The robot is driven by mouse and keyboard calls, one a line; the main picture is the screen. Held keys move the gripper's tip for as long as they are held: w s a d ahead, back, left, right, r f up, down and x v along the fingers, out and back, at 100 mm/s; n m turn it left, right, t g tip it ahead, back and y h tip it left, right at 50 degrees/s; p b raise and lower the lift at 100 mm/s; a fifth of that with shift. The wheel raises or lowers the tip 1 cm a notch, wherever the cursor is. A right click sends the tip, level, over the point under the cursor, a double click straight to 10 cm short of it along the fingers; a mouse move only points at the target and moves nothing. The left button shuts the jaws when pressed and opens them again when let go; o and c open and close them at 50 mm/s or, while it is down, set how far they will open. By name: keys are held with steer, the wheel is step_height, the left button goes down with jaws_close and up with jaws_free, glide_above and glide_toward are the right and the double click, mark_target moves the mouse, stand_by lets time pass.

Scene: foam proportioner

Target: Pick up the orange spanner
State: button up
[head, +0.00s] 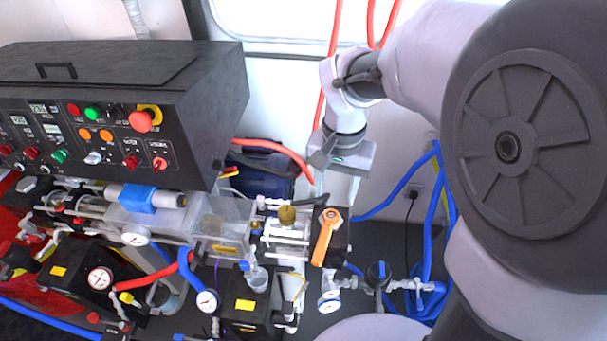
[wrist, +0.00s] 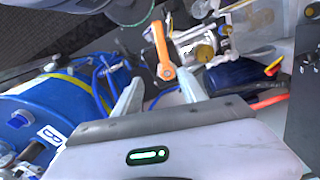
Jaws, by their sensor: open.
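The orange spanner (head: 324,242) rests on a black block at the right end of the machine's pipework. Its rounded head is at the upper right and its handle hangs down to the left. In the wrist view the spanner (wrist: 160,46) shows beyond my fingertips, between them in the picture, with its round end nearer to me. My gripper (head: 338,188) is above and behind the spanner in the head view, apart from it. Its two fingers are spread and empty in the wrist view (wrist: 161,84).
A black control box (head: 120,110) with buttons stands at the left. A brass-coloured cap (head: 287,215) and pipe fittings sit just left of the spanner. Blue hoses (head: 428,220) hang at the right and a red hose (head: 275,150) curves behind. A blue drum (wrist: 50,110) shows at the wrist view's left.

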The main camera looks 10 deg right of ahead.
steer(key=a+f, duration=0.2)
steer(key=b, duration=0.3)
glide_toward(326, 231)
steer(key=shift+s+d+f, duration=0.45)
steer(key=shift+d, duration=0.1)
steer(key=f, duration=0.1)
steer(key=a+f+b, duration=0.1)
steer(key=shift+f, duration=0.3)
steer(key=shift+d+f, duration=0.15)
steer(key=shift+f, duration=0.15)
steer(key=f+b, duration=0.1)
steer(key=f, duration=0.2)
steer(key=w+f+b, duration=0.1)
steer(key=f, duration=0.1)
steer(key=shift+a+b, duration=0.2)
steer(key=shift+b, duration=0.1)
steer(key=shift+s+r, duration=0.1)
steer(key=shift+c, duration=0.2)
jaws_close()
